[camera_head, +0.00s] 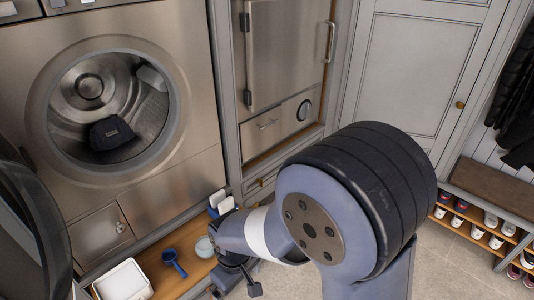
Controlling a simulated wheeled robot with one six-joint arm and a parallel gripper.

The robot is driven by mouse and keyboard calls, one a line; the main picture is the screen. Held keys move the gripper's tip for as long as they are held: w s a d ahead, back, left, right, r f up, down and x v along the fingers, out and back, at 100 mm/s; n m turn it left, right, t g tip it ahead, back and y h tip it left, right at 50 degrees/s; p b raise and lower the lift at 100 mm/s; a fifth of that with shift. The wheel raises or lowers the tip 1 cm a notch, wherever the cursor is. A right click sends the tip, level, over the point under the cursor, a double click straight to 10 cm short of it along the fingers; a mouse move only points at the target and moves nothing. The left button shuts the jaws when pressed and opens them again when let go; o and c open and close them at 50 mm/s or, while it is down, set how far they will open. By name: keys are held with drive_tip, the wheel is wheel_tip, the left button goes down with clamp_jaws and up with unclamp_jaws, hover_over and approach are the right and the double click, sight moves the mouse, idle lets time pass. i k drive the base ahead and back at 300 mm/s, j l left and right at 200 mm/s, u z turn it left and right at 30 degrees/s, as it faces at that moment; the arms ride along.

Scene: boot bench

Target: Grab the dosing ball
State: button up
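A small pale, translucent round thing (204,247), which looks like the dosing ball, sits on the wooden ledge below the washer. My gripper (235,291) is just to the right of it and lower in the picture, pointing down. Its dark fingers appear spread apart, with nothing seen between them. The gripper and the ball look apart. My arm hides part of the ledge's right end and the floor behind it.
The washer door (30,225) hangs open at left, with dark cloth (110,133) in the drum. Shoe shelves (480,225) are at right.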

sight(204, 249)
drive_tip(key=u, duration=1.3)
